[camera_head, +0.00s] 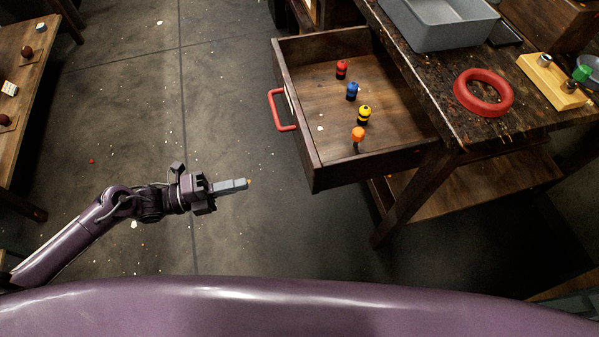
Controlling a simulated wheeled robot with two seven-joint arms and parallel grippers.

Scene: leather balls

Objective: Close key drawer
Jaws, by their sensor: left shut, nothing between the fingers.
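The wooden drawer (305,152) is pulled well out of the dark workbench (447,92), toward the left. Its red handle (273,112) is on the left front face. Inside stand several small coloured pieces: red (341,69), blue (352,91), yellow (364,115) and orange (358,138). My left gripper (246,184) is shut and empty. It is over the floor, below and left of the handle, apart from the drawer, with its fingers pointing right. My right gripper is not in view.
On the bench are a grey bin (440,35), a red ring (483,92) and a yellow wooden block (551,80). A lower shelf (480,184) is under the bench. Another wooden table (22,60) stands at far left. The floor between is mostly clear.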

